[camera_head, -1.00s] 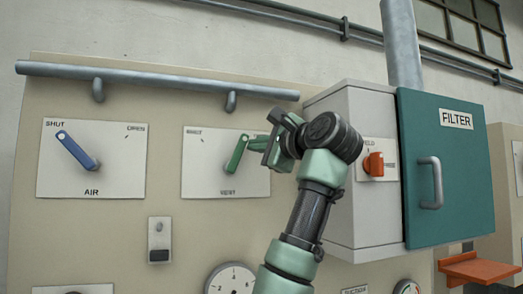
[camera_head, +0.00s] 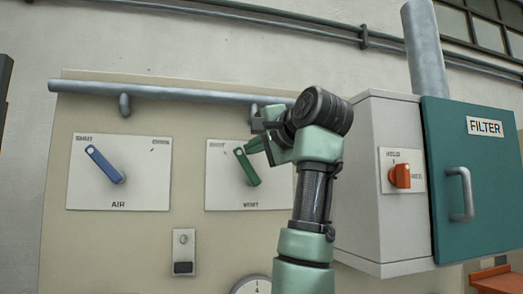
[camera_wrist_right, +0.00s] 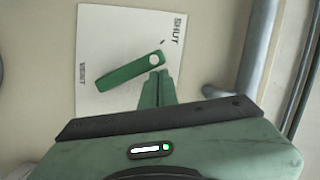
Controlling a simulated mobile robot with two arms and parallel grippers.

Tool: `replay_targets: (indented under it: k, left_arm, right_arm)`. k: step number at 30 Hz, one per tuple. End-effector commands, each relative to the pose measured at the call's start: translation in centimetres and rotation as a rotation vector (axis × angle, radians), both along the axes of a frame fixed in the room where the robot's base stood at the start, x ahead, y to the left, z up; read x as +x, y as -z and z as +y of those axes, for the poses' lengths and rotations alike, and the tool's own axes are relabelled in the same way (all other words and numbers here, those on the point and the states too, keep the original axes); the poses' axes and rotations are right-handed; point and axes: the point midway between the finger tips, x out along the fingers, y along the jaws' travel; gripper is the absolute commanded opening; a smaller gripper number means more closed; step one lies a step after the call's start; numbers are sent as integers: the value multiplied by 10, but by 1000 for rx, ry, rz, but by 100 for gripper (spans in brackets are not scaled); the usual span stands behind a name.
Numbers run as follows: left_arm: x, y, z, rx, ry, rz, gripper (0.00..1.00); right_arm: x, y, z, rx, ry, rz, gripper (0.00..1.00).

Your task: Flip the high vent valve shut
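The vent valve is a green lever (camera_head: 246,167) on a white plate (camera_head: 222,196) marked VENT. The lever tilts up and left, toward the SHUT mark. In the right wrist view the lever (camera_wrist_right: 125,82) lies slanted, its holed free end on the SHUT side. My right gripper (camera_head: 259,141) is at the upper right of the lever, close to its free end. In the right wrist view its fingers (camera_wrist_right: 158,76) are together with nothing between them, beside the lever end; I cannot tell if they touch it. The OPEN mark is hidden behind my right arm. My left gripper is not in view.
A blue AIR lever (camera_head: 105,164) on its own plate also tilts toward SHUT. A grey pipe rail (camera_head: 180,93) runs above both plates. The filter cabinet with a teal door (camera_head: 470,150) and an orange knob (camera_head: 401,176) stands right of my arm.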

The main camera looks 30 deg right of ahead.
Motion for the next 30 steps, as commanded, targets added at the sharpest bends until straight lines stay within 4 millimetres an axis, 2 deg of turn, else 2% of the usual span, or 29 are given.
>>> replay_targets:
  k: [12, 30]
  left_arm:
    - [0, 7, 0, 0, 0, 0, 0]
    - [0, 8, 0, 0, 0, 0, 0]
  right_arm:
    - [4, 5, 15, 1, -1, 0, 0]
    - [5, 6, 19, 1, -3, 4, 0]
